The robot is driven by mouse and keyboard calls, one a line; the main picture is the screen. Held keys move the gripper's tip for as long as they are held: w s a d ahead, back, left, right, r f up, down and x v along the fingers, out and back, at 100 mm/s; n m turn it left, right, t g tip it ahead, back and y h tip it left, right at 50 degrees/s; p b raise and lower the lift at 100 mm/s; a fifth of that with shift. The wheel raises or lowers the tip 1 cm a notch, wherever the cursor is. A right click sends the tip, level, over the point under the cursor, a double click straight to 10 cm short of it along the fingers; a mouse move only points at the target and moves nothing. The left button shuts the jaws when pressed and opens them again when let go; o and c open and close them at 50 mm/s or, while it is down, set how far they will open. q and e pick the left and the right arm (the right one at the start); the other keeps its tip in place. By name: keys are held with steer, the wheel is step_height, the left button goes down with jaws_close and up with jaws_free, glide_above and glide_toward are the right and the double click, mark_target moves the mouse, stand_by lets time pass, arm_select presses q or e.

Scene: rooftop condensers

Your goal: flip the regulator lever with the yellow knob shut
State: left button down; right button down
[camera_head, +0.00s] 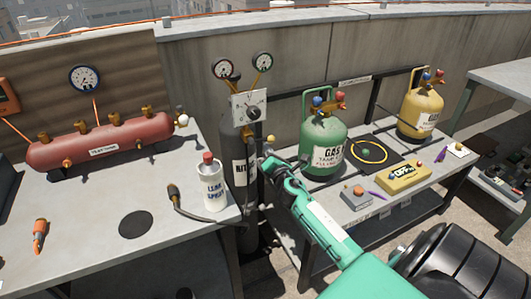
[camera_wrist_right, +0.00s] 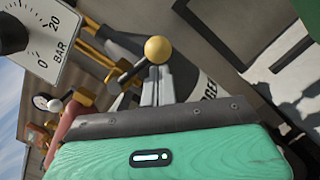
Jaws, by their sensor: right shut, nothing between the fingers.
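The yellow knob (camera_head: 271,139) shows as a small ball beside the dark cylinder marked NIT (camera_head: 240,148), under the regulator dial plate (camera_head: 249,105). In the right wrist view the yellow knob (camera_wrist_right: 158,49) is on a thin dark lever (camera_wrist_right: 133,73) that slants down-left to a brass fitting. My right gripper (camera_head: 264,160) is shut and empty, just below the knob in the head view. In the right wrist view its fingertips (camera_wrist_right: 157,72) are just below the knob; I cannot tell whether they touch. My left gripper is not in view.
Two gauges (camera_head: 222,69) top the regulator. A spray can (camera_head: 210,185) and a red tank (camera_head: 100,141) with a white-knobbed valve (camera_head: 182,121) are on the left table. A green gas tank (camera_head: 322,143) and yellow tool (camera_head: 404,177) are on the right bench.

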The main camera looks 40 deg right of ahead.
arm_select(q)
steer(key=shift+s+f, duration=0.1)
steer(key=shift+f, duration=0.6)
arm_select(e)
steer(key=shift+d+r+n, duration=0.35)
steer(key=shift+r+n, duration=0.25)
steer(key=shift+n, duration=0.7)
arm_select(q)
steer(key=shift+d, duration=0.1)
arm_select(e)
steer(key=shift+s, duration=0.1)
